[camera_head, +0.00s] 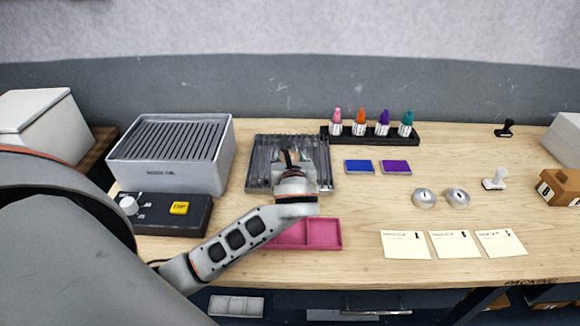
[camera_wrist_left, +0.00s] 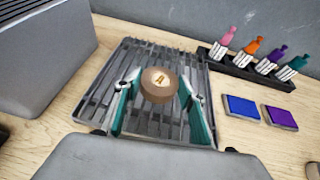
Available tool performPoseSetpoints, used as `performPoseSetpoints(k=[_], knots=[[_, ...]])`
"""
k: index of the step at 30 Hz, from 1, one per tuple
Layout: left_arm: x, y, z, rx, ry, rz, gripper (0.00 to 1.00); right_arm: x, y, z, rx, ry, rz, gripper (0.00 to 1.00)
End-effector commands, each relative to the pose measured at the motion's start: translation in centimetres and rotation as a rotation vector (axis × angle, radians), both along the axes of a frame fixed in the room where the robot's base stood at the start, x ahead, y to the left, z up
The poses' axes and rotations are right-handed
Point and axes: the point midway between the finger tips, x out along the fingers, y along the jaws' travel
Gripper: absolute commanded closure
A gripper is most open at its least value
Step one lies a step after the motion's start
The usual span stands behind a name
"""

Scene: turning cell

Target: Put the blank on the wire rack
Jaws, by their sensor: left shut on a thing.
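The blank (camera_wrist_left: 159,84) is a brown round piece with a dark-edged mark on its top face, seen in the left wrist view. My left gripper (camera_wrist_left: 160,92) is shut on it, one teal-lined finger on each side. The grey wire rack (camera_head: 260,168), with parallel bars, lies on the table left of centre; it also shows in the left wrist view (camera_wrist_left: 103,92). My left gripper (camera_head: 289,160) is over the rack in the head view, where the arm hides the blank. I cannot tell whether the blank touches the bars. My right gripper is not in view.
A grey slatted box (camera_head: 165,177) stands left of the rack, with a black control box (camera_head: 155,215) before it. A pink tray (camera_head: 325,234) lies in front, partly under my arm. A bottle holder (camera_head: 365,139) and ink pads (camera_head: 359,167) are to the right.

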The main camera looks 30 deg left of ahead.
Motion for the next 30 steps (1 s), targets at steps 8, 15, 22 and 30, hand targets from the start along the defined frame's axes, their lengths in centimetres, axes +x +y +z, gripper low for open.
performPoseSetpoints(k=[8, 15, 22, 30], knots=[[0.0, 0.0, -2.7, 0.001, -0.001, 0.001, 0.89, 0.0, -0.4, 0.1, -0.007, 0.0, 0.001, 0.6], [0.0, 0.0, -2.8, 0.002, 0.0, 0.001, 0.89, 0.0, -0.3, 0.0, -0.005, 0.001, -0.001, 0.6], [0.0, 0.0, -2.9, 0.001, 0.001, 0.0, 0.43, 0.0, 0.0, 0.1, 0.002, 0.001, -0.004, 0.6], [0.0, 0.0, -2.8, 0.001, -0.001, 0.0, 0.43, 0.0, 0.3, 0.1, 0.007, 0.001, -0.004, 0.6]])
